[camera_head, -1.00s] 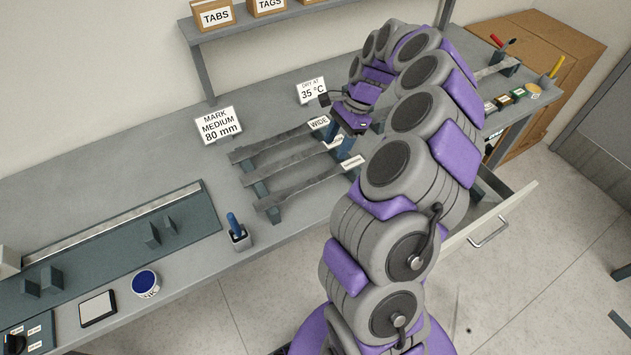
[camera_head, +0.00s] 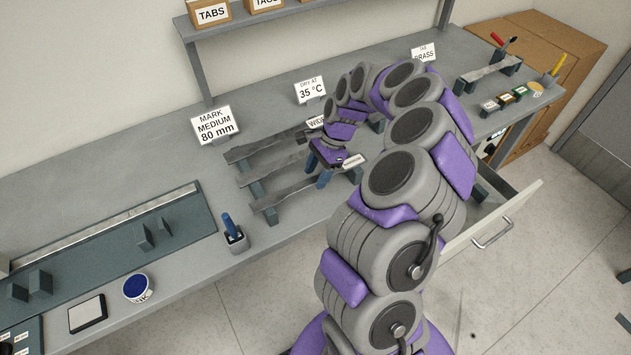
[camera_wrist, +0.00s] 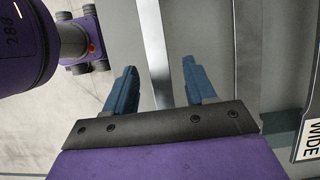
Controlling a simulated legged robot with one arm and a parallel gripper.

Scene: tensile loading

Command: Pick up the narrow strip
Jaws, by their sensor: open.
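The narrow strip (camera_head: 285,195) is the front one of three grey strips lying across a dark rack. Its tag (camera_head: 354,160) shows beside my gripper, too small to read surely. My gripper (camera_head: 338,179) is open above the right end of this strip, blue fingers pointing down. In the wrist view the strip (camera_wrist: 153,45) runs lengthwise between the two open fingertips (camera_wrist: 158,78), with a gap on each side. I cannot tell how far the fingers are above it.
The middle strip (camera_wrist: 247,50) lies right of the fingers in the wrist view. The WIDE tag (camera_head: 316,122) marks the back strip (camera_head: 262,147). A pen holder (camera_head: 236,239) stands left of the rack. An open drawer (camera_head: 492,222) juts out at right.

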